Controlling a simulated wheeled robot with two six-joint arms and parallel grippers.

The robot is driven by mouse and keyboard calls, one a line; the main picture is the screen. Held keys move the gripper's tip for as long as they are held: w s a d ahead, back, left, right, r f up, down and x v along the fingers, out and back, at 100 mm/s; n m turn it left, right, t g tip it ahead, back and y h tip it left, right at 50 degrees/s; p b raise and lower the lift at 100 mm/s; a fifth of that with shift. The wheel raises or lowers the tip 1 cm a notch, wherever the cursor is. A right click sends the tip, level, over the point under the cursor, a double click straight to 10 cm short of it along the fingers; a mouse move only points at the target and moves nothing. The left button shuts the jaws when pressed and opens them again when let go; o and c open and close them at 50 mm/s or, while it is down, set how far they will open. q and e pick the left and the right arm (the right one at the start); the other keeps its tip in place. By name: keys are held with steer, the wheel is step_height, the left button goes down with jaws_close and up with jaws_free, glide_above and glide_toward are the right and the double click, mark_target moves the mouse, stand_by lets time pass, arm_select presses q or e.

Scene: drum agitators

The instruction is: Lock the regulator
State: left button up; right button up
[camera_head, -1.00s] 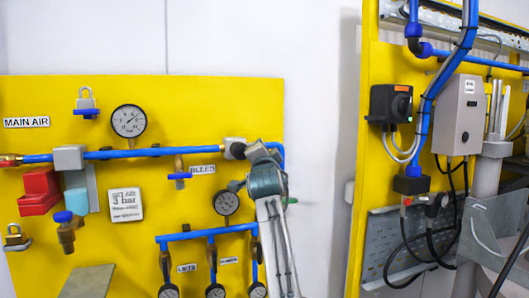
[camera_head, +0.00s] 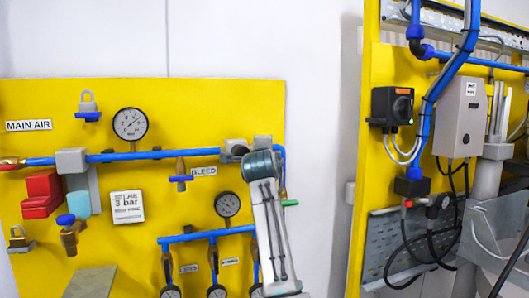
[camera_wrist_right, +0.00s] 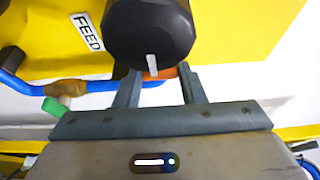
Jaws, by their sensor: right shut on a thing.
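In the right wrist view, a round black knob (camera_wrist_right: 150,32) with a white mark on its rim fills the top middle; I take it for the regulator's. An orange piece (camera_wrist_right: 160,74) shows just below the knob. My right gripper (camera_wrist_right: 158,76) is shut on this orange piece, with one finger on each side. In the head view, my right wrist covers the right end of the blue main pipe and hides the fingertips and the knob. A grey block (camera_head: 236,145) on the pipe shows beside it. My left gripper is not in view.
A FEED label (camera_wrist_right: 88,32) and a green-handled valve (camera_wrist_right: 55,107) lie left of my right gripper. White wall separates the right-hand panel.

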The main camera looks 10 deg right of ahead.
steer(key=shift+f, duration=0.1)
stand_by(0.3)
steer(key=o, duration=1)
arm_select(q)
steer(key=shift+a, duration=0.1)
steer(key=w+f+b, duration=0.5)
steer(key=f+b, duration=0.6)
steer(key=b, duration=0.4)
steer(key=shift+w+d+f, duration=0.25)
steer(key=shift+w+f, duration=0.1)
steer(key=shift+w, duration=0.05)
arm_select(e)
steer(key=s, duration=0.3)
steer(key=s+a, duration=0.1)
steer(key=s, duration=0.3)
steer(key=s+a, duration=0.1)
steer(key=s, duration=0.2)
steer(key=shift+s, duration=0.3)
